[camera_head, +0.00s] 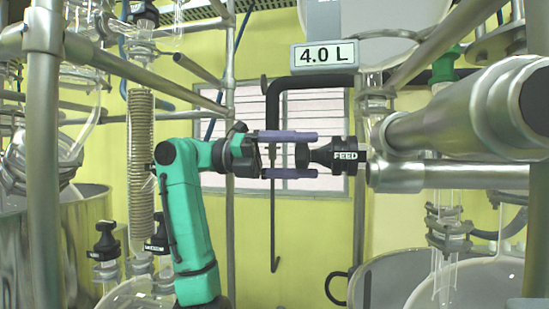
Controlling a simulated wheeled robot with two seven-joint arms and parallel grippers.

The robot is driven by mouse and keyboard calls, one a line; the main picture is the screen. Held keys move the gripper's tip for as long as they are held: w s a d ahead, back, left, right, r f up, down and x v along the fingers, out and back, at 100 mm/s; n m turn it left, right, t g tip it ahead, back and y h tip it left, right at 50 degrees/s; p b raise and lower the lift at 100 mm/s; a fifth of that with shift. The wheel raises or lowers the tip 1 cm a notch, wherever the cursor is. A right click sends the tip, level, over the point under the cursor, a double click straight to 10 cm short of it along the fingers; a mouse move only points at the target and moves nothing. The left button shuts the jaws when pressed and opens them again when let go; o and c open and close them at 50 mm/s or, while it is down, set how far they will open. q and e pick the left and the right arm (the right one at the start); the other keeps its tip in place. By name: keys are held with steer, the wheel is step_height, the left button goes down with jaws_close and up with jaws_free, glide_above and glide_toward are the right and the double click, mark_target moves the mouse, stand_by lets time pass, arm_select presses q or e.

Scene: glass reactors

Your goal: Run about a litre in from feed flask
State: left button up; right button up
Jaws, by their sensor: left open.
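A black valve handle labelled FEED (346,156) sits in the middle of the view, beside the end of a steel pipe. My left gripper (317,155) comes in from the left on a green arm. Its two purple fingers are apart, one above and one below the left end of the FEED handle. I cannot tell whether they touch it. A sign reading 4.0 L (325,54) hangs above, in front of a large glass vessel (385,18). I cannot tell whether that vessel is the feed flask. My right gripper is not in view.
Steel frame posts (41,160) and thick pipes (470,112) surround the arm. A coiled condenser (140,165) and more black valve handles (104,240) stand at left. A black bent hose (272,105) runs behind the gripper. Glass vessels (470,285) fill the lower right.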

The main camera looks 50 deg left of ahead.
arm_select(q)
steer(key=p+v, duration=0.1)
steer(key=v, duration=1.2)
steer(key=shift+s+a, duration=0.2)
steer(key=shift+w, duration=0.1)
steer(key=shift+f, duration=0.15)
